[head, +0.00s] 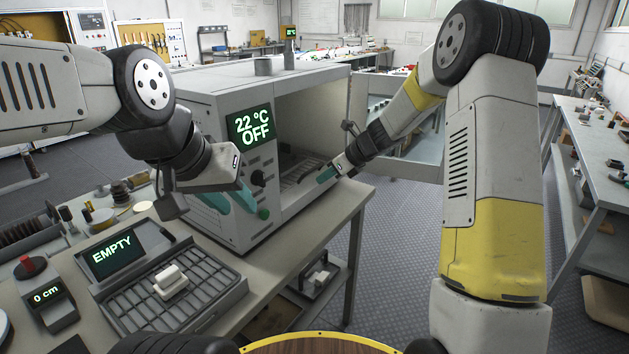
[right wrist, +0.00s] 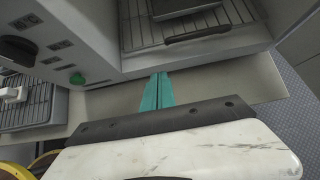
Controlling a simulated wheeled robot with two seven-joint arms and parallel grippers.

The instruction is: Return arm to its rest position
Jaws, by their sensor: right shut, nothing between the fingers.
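My right gripper (head: 326,174) has its teal fingers together in front of the open chamber of the grey oven (head: 215,100). In the right wrist view its closed fingers (right wrist: 158,92) point at the oven's lower front edge, with nothing between them. My left gripper (head: 229,200) is at the oven's front panel, left of the green button (head: 264,213). Its teal fingers are apart and nothing shows between them. The oven display (head: 252,127) reads 22 °C OFF. A wire rack (right wrist: 185,35) with a dark flat object (right wrist: 183,8) on it shows inside the chamber.
The oven door (head: 357,100) stands open at the right. A white block (head: 170,283) sits on a slotted tray (head: 205,272) by a display (head: 112,249) reading EMPTY. A red-knobbed device (head: 45,295) stands at left. Floor is clear right of the bench.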

